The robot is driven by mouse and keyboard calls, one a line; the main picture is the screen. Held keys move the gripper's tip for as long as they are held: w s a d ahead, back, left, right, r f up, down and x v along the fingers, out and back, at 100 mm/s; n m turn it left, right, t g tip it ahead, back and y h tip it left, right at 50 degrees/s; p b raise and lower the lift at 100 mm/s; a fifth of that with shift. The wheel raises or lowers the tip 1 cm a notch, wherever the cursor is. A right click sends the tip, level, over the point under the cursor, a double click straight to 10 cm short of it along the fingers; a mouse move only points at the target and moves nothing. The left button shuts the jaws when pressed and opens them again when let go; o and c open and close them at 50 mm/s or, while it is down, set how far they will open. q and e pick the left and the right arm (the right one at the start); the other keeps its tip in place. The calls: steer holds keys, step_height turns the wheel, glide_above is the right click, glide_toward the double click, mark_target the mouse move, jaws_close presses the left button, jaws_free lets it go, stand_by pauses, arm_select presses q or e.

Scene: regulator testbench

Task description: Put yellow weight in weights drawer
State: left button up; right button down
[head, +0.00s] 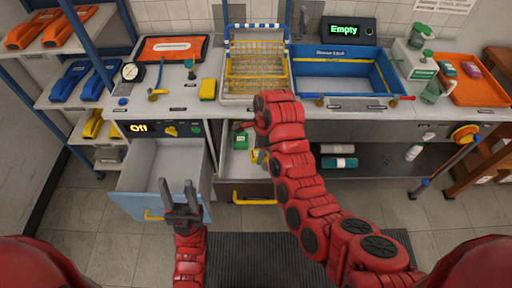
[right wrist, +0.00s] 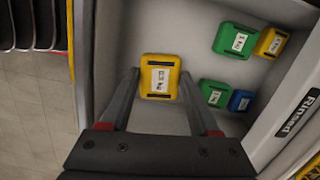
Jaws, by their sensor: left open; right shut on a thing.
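The yellow weight (right wrist: 160,76), a small block with a white label, sits between the fingertips of my right gripper (right wrist: 160,82), which is shut on it. In the right wrist view it is over the open weights drawer (right wrist: 205,50); its height above the drawer floor is unclear. That drawer holds two green weights (right wrist: 235,40), another yellow weight (right wrist: 271,42) and a blue weight (right wrist: 240,101). In the head view my right arm hides much of this drawer (head: 230,170). My left gripper (head: 180,190) is open and empty, near the front of the left drawer.
The left drawer (head: 160,165) is open and looks empty. Above, the bench carries a yellow wire basket (head: 257,70), a blue sink (head: 340,75), a yellow sponge (head: 208,89) and an orange tray (head: 475,85). A shelf (head: 375,160) with bottles is right of my right arm.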

steer(key=shift+s+a+m+p, duration=0.4)
steer(key=shift+s+m, duration=0.35)
steer(key=shift+m, duration=0.15)
steer(key=p, duration=0.2)
glide_above(255, 176)
steer(key=f, duration=0.5)
steer(key=shift+s+d+f, duration=0.15)
steer(key=shift+d+f, duration=0.05)
steer(key=shift+d, duration=0.15)
steer(key=shift+f, duration=0.5)
steer(key=shift+f+p, duration=0.4)
steer(key=shift+f, duration=1.55)
